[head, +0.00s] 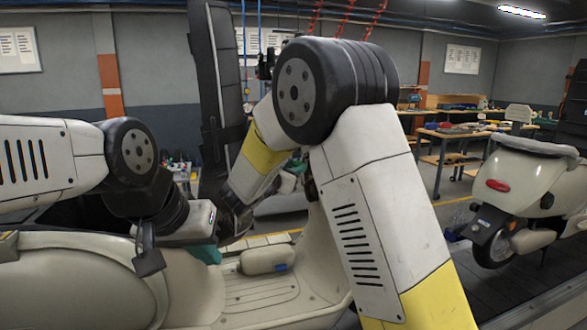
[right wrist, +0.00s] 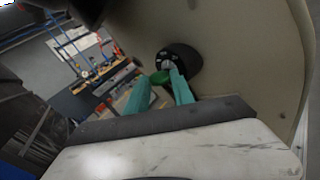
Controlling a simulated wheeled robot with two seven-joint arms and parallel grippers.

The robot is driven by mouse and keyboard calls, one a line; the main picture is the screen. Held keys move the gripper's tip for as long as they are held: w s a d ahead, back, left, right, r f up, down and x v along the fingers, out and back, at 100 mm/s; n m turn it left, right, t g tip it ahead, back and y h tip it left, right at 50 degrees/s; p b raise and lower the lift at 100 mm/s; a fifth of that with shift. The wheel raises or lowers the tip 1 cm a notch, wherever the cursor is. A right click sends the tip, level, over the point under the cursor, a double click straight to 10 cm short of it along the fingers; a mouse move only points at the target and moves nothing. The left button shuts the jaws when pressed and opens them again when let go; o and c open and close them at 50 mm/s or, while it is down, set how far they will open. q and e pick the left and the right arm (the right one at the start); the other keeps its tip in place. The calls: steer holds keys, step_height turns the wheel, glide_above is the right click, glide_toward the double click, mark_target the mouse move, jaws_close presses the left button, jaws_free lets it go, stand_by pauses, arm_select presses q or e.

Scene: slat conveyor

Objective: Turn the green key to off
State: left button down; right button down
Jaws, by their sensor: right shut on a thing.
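The green key (right wrist: 159,77) shows in the right wrist view, in front of a round black lock (right wrist: 188,58) on a cream panel. My right gripper (right wrist: 161,84) has its teal fingers on either side of the key and is shut on it. The key's exact angle is hard to read.
A tall dark panel (head: 217,80) stands beside my right forearm. A second cream scooter (head: 530,185) stands at the right. Workbenches (head: 455,132) with tools are behind. The floor between the scooters is partly hidden by my right arm.

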steer(key=shift+r+n+g+y, duration=0.15)
steer(key=shift+n+g+y, duration=0.4)
steer(key=shift+n, duration=0.35)
steer(key=shift+r+g, duration=0.15)
steer(key=shift+g, duration=0.1)
steer(key=c, duration=1)
jaws_free()
steer(key=shift+n, duration=0.3)
steer(key=shift+d, duration=0.1)
steer(key=shift+s, duration=0.1)
steer(key=v, duration=0.7)
steer(key=shift+s+a+r, duration=0.1)
steer(key=shift+s+a, duration=0.15)
steer(key=shift+a, duration=0.1)
